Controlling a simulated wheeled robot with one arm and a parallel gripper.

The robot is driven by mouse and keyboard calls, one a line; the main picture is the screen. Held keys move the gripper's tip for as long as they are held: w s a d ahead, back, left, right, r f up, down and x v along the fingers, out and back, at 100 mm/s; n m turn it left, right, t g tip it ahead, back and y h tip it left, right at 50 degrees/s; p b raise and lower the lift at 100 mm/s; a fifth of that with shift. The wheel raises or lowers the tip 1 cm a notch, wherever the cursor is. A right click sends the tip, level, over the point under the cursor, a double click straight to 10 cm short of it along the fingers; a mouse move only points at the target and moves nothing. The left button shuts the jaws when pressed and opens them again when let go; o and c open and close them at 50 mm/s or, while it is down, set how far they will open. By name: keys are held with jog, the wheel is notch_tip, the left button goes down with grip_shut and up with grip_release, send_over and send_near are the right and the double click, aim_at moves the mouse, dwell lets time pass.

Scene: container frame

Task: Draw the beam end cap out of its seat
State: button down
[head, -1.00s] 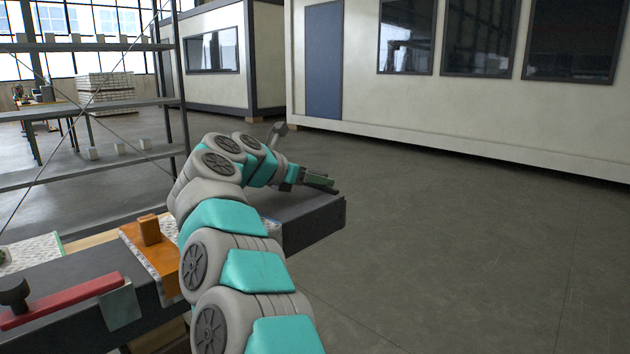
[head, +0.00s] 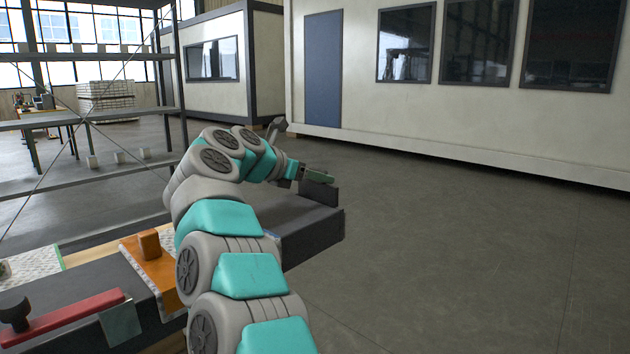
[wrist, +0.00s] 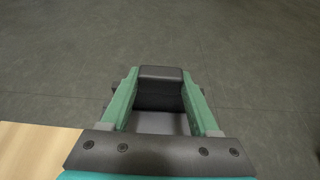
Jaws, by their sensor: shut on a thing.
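The beam end cap is a dark grey block that shows between my fingers in the wrist view (wrist: 160,92). In the head view it shows as a dark piece (head: 321,192) standing up above the far end of the dark beam (head: 312,240). My gripper (head: 324,178) is at the beam's far end, its green fingers shut on the cap; it also shows in the wrist view (wrist: 160,78). The seat is hidden, and I cannot tell whether the cap's lower part is clear of it.
An orange plate with an upright block (head: 149,243) and a red-handled tool (head: 75,315) are on the bench at the left. Metal shelving (head: 90,120) stands behind. Open floor (head: 480,250) lies to the right of the beam, before a pale container wall (head: 470,120).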

jog(key=shift+d+r, duration=0.15)
jog(key=shift+r, duration=1.45)
jog(key=shift+a+r, duration=0.1)
jog(key=shift+a, duration=0.15)
jog(key=shift+w+d, duration=0.1)
